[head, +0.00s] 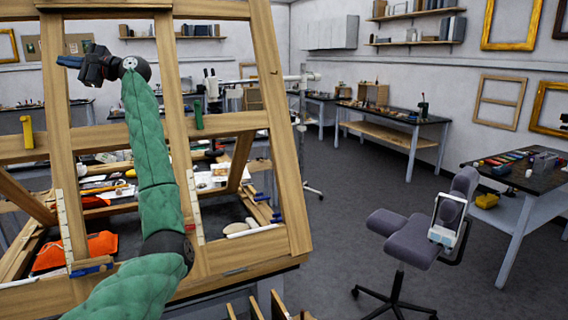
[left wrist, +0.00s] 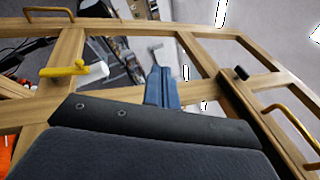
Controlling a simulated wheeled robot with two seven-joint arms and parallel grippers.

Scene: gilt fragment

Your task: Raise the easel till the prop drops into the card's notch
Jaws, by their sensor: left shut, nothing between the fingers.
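The wooden easel (head: 277,120) is a large slatted frame standing tilted up over a bench at the left of the head view. Its bars also cross the left wrist view (left wrist: 66,50). Diagonal wooden struts, one of them (head: 241,160), show behind the frame; I cannot tell which is the prop. Pale marked strips (head: 195,207) run along the lower uprights; no notch can be made out clearly. My left gripper (head: 68,61) is shut and empty at the frame's upper left. In the left wrist view its blue fingers (left wrist: 162,85) overlap an opening between bars; contact is unclear. My right gripper is out of view.
A yellow clip (head: 26,132) and a green clip (head: 198,115) sit on the frame's crossbar. An orange cloth (head: 75,250) and tools lie beneath the frame. A grey swivel chair (head: 405,235) stands right, with open floor between it and the bench.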

